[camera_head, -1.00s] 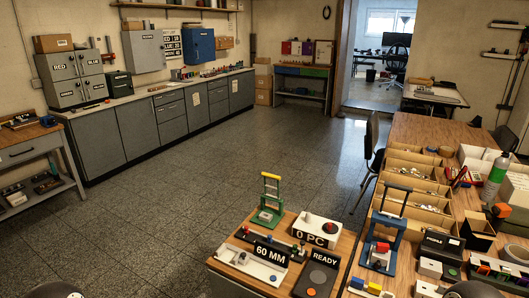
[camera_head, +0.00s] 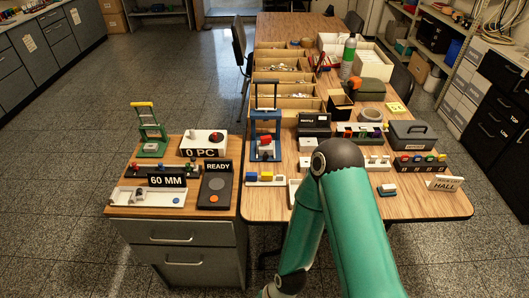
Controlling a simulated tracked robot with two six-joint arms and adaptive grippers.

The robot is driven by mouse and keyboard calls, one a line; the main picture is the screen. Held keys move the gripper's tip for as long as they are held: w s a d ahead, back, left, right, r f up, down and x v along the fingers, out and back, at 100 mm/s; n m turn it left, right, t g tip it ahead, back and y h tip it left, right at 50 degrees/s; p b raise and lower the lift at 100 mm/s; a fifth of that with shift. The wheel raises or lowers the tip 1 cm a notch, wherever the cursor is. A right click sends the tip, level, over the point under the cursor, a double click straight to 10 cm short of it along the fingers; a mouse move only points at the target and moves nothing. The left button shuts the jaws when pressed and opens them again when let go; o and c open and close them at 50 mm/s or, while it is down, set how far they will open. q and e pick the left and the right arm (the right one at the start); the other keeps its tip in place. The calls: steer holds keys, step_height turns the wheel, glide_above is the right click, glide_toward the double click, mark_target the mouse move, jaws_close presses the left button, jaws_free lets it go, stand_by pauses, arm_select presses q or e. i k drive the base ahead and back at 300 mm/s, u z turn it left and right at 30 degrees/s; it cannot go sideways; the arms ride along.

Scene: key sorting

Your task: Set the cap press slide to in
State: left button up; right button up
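Two small presses show, and I cannot tell for sure which one is the cap press. A blue frame press (camera_head: 278,128) with a dark top handle stands on the wooden table and has a red and white piece inside. A green press (camera_head: 152,148) with a yellow handle stands on the side cabinet to the left. The setting of a slide on either one is too small to read. A green arm of mine rises at the lower right, bent at a dark joint, and covers part of the table. Neither of my grippers is in view.
The cabinet top holds a white box marked 0 PC (camera_head: 204,137), a 60 MM sign (camera_head: 167,180) and a READY panel (camera_head: 215,190). The table (camera_head: 430,203) carries cardboard bins, a spray bottle (camera_head: 348,58), a grey case (camera_head: 409,133) and a HALL sign (camera_head: 443,184).

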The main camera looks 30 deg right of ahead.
mark_target(266, 151)
steer(key=z, duration=1.1)
steer(key=i, duration=0.15)
steer(key=u, duration=2.5)
steer(key=k, duration=1.85)
steer(key=z, duration=0.8)
steer(key=i, duration=1)
steer(key=u, duration=0.1)
